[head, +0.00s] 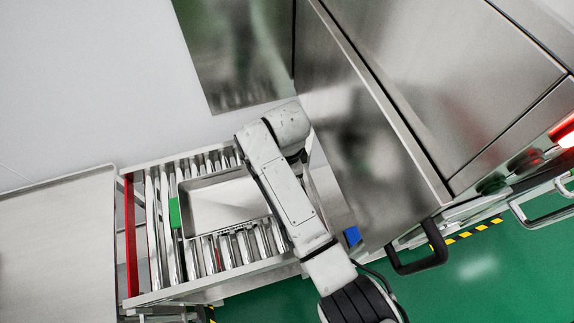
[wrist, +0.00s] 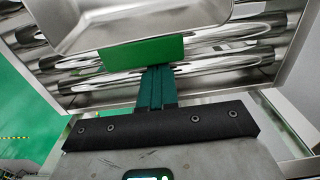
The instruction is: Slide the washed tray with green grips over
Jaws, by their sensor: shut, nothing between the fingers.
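The metal tray (head: 222,224) lies on the roller conveyor in the head view, with a green grip (head: 174,213) on its left end. My arm covers its right end. In the wrist view the tray (wrist: 125,22) is at the top, with a green grip (wrist: 142,52) on its near edge. My gripper (wrist: 157,70) is shut and empty, its fingertips at the lower edge of that grip; I cannot tell whether they touch. In the head view the fingers are hidden by my arm.
Bare rollers (head: 155,240) lie left of the tray, up to a red bar (head: 130,235) and a pale table (head: 60,240). Metal side rails flank the rollers.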

